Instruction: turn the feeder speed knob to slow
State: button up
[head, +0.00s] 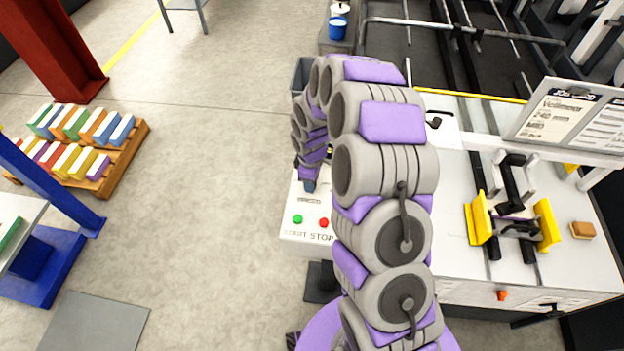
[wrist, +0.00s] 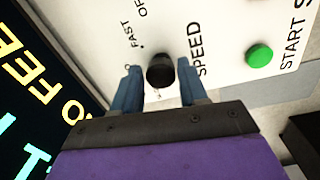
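The black feeder speed knob (wrist: 160,70) sits on the white control panel (wrist: 225,25) in the wrist view, beside the word SPEED. The words OFF and FAST are printed around it. Another label near the left finger is mostly hidden. My gripper (wrist: 158,67) has its two blue fingers spread, one on each side of the knob, with narrow gaps that look clear. Which label the knob points to cannot be told. In the head view my gripper (head: 309,185) is over the panel (head: 290,225), and the knob is hidden there.
A green START button (wrist: 260,55) is right of the knob; it also shows in the head view (head: 298,219) beside a red STOP button (head: 323,222). A dark display (wrist: 35,85) is at the left of the wrist view.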

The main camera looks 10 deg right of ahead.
jog(key=shift+o, duration=1.4)
jog(key=shift+a, duration=0.1)
notch_tip(320, 180, up, 17)
jog(key=shift+s+a+r, duration=0.2)
jog(key=shift+s, duration=0.05)
jog(key=shift+s, duration=0.1)
jog(key=s+m+g+b, duration=0.2)
jog(key=s+m+b, duration=0.7)
jog(key=s, duration=2.6)
jog(key=m, duration=0.2)
jog(key=shift+s+d+f+m, duration=0.15)
jog(key=shift+s+f+m, duration=0.1)
jog(key=shift+m, duration=0.15)
